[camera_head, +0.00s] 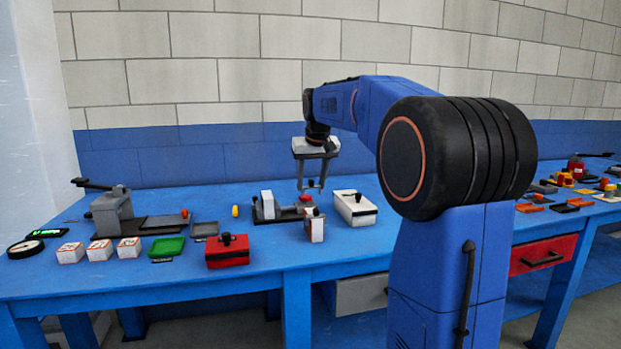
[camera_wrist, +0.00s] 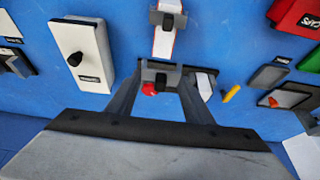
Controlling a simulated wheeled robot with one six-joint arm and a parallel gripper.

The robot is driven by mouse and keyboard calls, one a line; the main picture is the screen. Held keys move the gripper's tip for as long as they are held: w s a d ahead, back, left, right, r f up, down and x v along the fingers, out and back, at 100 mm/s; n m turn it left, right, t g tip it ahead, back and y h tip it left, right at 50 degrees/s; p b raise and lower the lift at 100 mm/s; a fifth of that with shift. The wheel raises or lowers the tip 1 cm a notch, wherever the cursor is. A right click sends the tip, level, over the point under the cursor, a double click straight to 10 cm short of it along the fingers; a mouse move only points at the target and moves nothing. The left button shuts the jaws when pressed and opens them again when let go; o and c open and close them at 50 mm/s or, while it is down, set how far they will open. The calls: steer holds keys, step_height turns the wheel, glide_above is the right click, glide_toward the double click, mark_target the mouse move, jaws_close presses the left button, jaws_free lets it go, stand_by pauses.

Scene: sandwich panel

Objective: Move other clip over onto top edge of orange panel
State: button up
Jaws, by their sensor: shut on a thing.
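My gripper (camera_head: 312,186) hangs above the middle of the blue table, and its fingers also show in the wrist view (camera_wrist: 161,69). It is shut on a small grey clip (camera_wrist: 161,78) with a dark middle. The orange panel (camera_head: 316,231) is a narrow white piece with orange edges, standing just in front of the gripper. It also shows in the wrist view (camera_wrist: 163,43), above the held clip. Another grey clip with a dark knob (camera_wrist: 168,18) sits on the panel. The held clip appears apart from the panel, but the height gap is hard to tell.
A dark fixture with a white block (camera_head: 267,206) and a red knob (camera_head: 305,198) lies below the gripper. A white box with a black knob (camera_head: 354,208) stands to the right. A red box (camera_head: 228,252) and a green tray (camera_head: 167,247) are at the left front.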

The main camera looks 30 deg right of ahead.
mark_target(310, 209)
steer(key=shift+f, duration=1.95)
steer(key=shift+f, duration=1.55)
stand_by(0.8)
steer(key=o, duration=1.5)
steer(key=shift+c, duration=0.2)
steer(key=shift+r, duration=0.15)
steer(key=shift+r, duration=3.6)
